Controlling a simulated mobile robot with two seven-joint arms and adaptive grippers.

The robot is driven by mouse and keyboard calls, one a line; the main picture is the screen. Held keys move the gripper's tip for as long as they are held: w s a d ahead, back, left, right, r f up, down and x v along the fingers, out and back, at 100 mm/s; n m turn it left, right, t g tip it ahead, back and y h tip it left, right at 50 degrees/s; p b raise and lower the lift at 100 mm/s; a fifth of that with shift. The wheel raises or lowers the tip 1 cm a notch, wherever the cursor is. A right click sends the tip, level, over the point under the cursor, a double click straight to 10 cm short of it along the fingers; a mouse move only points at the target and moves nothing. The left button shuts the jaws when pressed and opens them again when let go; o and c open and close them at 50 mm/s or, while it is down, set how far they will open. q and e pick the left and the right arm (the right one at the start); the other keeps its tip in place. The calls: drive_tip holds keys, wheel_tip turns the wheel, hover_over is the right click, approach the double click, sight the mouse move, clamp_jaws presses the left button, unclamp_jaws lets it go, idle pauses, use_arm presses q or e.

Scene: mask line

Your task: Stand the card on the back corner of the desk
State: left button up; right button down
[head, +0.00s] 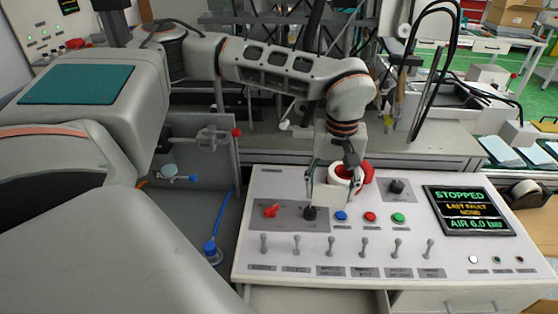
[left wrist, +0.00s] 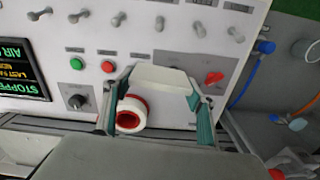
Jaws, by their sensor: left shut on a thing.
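My left gripper (head: 336,186) is over the back middle of the sloping control desk (head: 290,183). In the left wrist view its two teal-padded fingers (left wrist: 160,102) are spread around a pale, blank card (left wrist: 163,78), one at each end, and are shut on it. The card looks like a folded piece and hides part of the panel below. In the head view the fingers and the card are hard to tell apart. I cannot tell whether the card touches the desk. My right gripper is not in view.
A red mushroom button with a white collar (left wrist: 130,114) is close beside the card. Coloured buttons, knobs and a row of toggle switches (head: 364,246) cover the panel. A screen (head: 468,211) reading STOPPED is at right. Blue-handled valves (head: 211,248) are left of the desk.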

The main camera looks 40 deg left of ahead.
use_arm(q)
drive_tip(key=w+a+r+m+p, duration=0.15)
drive_tip(key=a+r+m, duration=0.35)
drive_tip(key=m, duration=0.7)
drive_tip(key=w+a+r+m+p, duration=0.1)
drive_tip(key=w+a+r+m, duration=0.15)
drive_tip(key=a+m, duration=0.65)
drive_tip(key=w+a+r+m+p, duration=0.2)
drive_tip(key=w+a+r+m, duration=0.15)
drive_tip(key=m, duration=1.05)
drive_tip(key=f, duration=1.3)
drive_tip(key=s+f+b, duration=0.1)
drive_tip(key=f, duration=0.5)
drive_tip(key=shift+f, duration=0.4)
drive_tip(key=shift+f, duration=0.1)
drive_tip(key=o, duration=1.1)
